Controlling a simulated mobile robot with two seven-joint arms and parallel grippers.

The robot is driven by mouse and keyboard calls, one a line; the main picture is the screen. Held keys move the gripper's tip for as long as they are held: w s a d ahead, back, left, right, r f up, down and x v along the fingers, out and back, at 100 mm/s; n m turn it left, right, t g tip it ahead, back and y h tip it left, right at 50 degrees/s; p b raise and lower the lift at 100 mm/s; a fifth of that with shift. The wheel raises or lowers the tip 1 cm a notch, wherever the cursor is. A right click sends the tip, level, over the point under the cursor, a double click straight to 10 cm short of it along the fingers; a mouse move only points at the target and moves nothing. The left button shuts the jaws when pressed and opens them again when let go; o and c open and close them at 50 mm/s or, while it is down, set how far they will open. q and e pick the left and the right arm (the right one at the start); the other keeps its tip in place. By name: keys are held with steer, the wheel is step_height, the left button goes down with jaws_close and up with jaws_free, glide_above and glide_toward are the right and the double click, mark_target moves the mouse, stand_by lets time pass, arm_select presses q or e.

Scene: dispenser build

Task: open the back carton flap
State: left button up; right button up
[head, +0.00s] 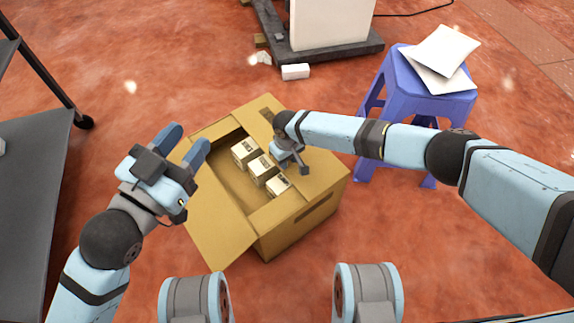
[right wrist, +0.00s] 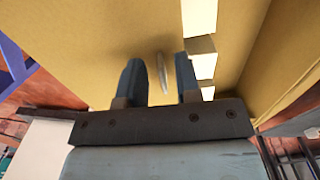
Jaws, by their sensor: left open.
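A brown carton (head: 320,186) stands on the floor, partly open. Its left flap (head: 217,229) is folded outward and slopes down. A flat panel lies along its right side, under my right gripper, and its surface (right wrist: 90,45) fills much of the right wrist view. I cannot tell for sure which panel is the back flap. My left gripper (head: 186,141) is open and empty, near the carton's far left corner. My right gripper (head: 290,161) points down over the carton. In the right wrist view (right wrist: 160,68) its fingers are apart with a thin pale shape between them; contact is unclear.
Several small white-topped boxes (head: 262,167) sit in a row in the carton opening. A blue stool (head: 428,100) with white packets stands at the back right. A dark shelf (head: 35,200) is at the left, and a white block on a dark base (head: 328,24) is behind.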

steer(key=shift+f, duration=0.55)
jaws_close()
